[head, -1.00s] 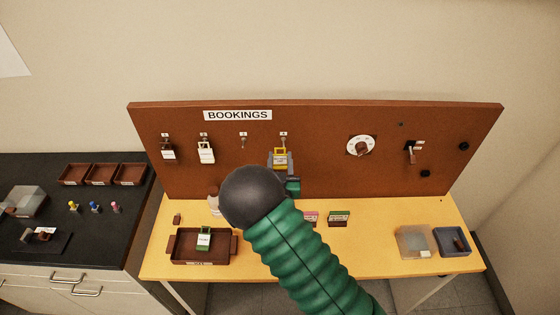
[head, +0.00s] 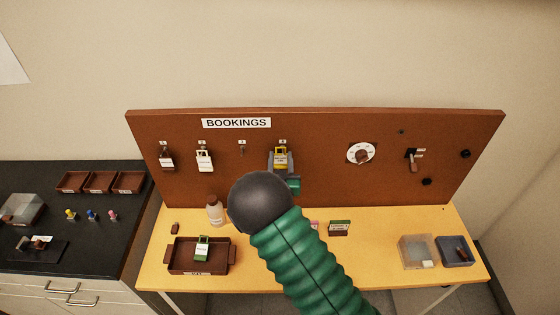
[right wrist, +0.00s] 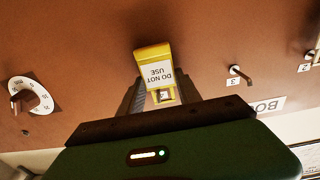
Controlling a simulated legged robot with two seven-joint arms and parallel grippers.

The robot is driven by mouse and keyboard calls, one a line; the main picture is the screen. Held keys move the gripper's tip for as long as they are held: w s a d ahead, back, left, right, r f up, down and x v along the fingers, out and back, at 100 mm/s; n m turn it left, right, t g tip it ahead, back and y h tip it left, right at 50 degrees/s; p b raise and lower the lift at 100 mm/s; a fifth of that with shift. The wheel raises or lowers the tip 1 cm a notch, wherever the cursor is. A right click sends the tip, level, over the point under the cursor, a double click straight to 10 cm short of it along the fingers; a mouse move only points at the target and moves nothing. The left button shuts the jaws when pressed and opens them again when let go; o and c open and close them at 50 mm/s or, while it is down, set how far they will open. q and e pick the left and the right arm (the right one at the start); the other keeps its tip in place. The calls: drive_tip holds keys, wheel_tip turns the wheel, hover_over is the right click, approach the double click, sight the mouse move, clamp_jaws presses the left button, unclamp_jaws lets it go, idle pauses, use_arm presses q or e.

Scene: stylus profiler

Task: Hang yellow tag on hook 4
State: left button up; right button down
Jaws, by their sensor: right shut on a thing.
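The yellow tag (head: 281,159), with a white label, is in front of the brown board just below the fourth number plate (head: 283,142). In the right wrist view the tag (right wrist: 155,72) reads "DO NOT USE" upside down. My right gripper (head: 281,168) is shut on it. Hook 4 is hidden behind the tag and gripper, so I cannot tell whether the tag is around it. Hook 3 (head: 242,149) is bare to the left, and also shows in the right wrist view (right wrist: 241,74). My left gripper is not in view.
White tags hang on hook 1 (head: 166,162) and hook 2 (head: 205,160). A dial (head: 361,153) and a switch (head: 412,161) are on the board's right. A brown tray (head: 183,266) holding a green tag and a bottle (head: 215,210) stand on the yellow table.

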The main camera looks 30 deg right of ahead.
drive_tip(key=shift+d+f+b, duration=0.35)
drive_tip(key=shift+f+b, duration=0.2)
drive_tip(key=shift+b, duration=0.15)
drive_tip(key=c, duration=0.7)
unclamp_jaws()
drive_tip(key=shift+c, duration=0.2)
drive_tip(key=shift+c, duration=0.5)
drive_tip(key=v, duration=0.8)
drive_tip(key=shift+s+a+f, duration=0.1)
